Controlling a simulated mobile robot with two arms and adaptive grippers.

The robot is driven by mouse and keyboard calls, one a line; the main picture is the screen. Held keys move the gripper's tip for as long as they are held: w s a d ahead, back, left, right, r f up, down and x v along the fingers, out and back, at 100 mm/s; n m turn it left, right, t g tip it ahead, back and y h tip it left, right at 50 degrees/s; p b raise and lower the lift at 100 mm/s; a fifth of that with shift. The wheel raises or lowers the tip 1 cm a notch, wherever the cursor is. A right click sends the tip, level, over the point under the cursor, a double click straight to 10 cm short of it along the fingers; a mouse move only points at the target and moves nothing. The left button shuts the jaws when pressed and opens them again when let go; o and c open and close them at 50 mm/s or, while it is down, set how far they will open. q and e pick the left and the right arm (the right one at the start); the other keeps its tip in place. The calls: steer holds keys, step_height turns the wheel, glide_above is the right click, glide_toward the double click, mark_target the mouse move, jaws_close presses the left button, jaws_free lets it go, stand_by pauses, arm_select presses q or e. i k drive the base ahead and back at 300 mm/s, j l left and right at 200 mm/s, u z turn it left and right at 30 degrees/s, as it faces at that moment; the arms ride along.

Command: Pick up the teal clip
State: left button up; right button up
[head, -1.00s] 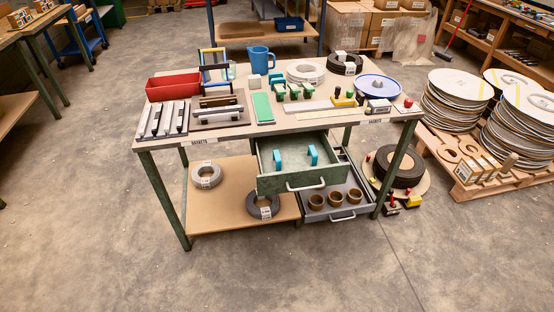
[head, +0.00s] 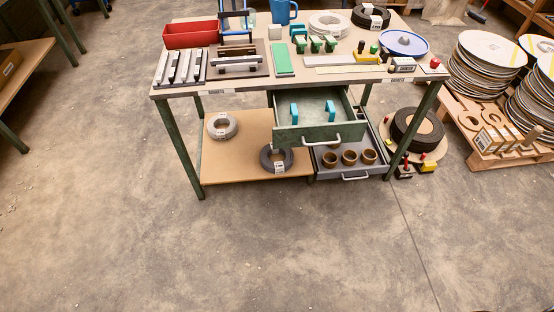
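Two teal clips stand in the open upper drawer (head: 318,135) of the workbench, in the head view. The left teal clip (head: 294,113) and the right teal clip (head: 330,111) stand apart, with bare drawer floor between them. Both look like small upright arches or handles. Neither of my grippers is in view, and nothing touches the clips.
The lower drawer (head: 372,171) is also open and holds several brown rings. Coils (head: 277,160) lie on the lower shelf (head: 230,173). The bench top (head: 300,77) is crowded. Stacked discs on a pallet (head: 522,153) stand at right. The floor (head: 270,250) in front is clear.

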mark_target(293, 110)
steer(key=i+j+z, duration=0.7)
steer(key=i+j, duration=0.05)
steer(key=i, duration=0.15)
